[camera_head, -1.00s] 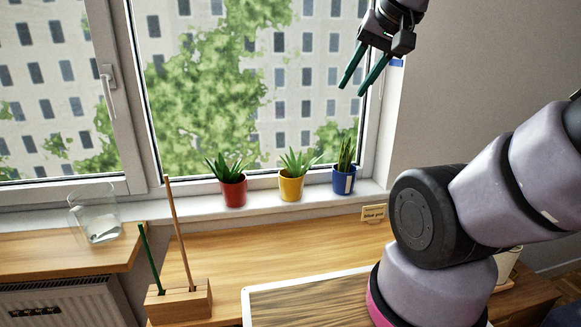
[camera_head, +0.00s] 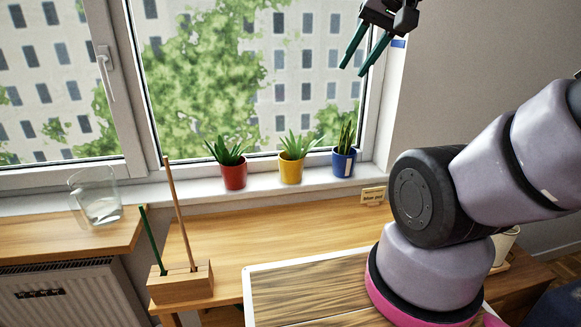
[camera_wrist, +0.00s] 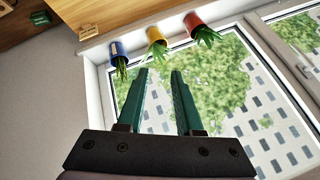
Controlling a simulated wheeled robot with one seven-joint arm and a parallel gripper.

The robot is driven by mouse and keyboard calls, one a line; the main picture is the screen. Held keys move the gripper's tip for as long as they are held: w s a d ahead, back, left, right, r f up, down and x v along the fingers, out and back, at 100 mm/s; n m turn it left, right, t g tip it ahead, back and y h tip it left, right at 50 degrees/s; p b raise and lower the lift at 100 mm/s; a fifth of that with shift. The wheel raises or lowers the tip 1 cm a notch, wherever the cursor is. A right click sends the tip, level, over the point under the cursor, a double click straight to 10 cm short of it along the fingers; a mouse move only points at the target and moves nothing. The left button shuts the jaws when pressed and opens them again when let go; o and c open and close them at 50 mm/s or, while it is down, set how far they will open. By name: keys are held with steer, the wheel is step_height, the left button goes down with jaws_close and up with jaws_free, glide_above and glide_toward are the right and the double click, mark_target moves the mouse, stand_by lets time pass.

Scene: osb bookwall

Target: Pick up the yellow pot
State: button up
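The yellow pot (camera_head: 291,170) holds a green plant and stands upright on the white windowsill, between the red pot (camera_head: 233,174) and the blue pot (camera_head: 343,162). In the wrist view the yellow pot (camera_wrist: 154,35) appears upside down near the top, beyond the fingertips. My gripper (camera_head: 358,60) is up in front of the window, above and to the right of the yellow pot. Its two green fingers (camera_wrist: 160,72) are apart with nothing between them. No pot is touched.
A glass jar (camera_head: 95,197) stands at the left. A wooden block with two sticks (camera_head: 180,284) stands on the desk. A small sign (camera_head: 373,195) is below the blue pot. A white-framed board (camera_head: 310,280) lies in front. The window handle (camera_head: 106,75) juts out at the left.

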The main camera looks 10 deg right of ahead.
steer(key=shift+o, duration=0.4)
steer(key=m+y, duration=0.8)
steer(key=m, duration=1.2)
glide_above(291, 167)
steer(key=s+d, duration=0.5)
steer(key=d, duration=0.4)
step_height(291, 167, down, 29)
steer(key=s+x, duration=0.1)
steer(key=x, duration=1)
steer(key=shift+a+m, duration=0.3)
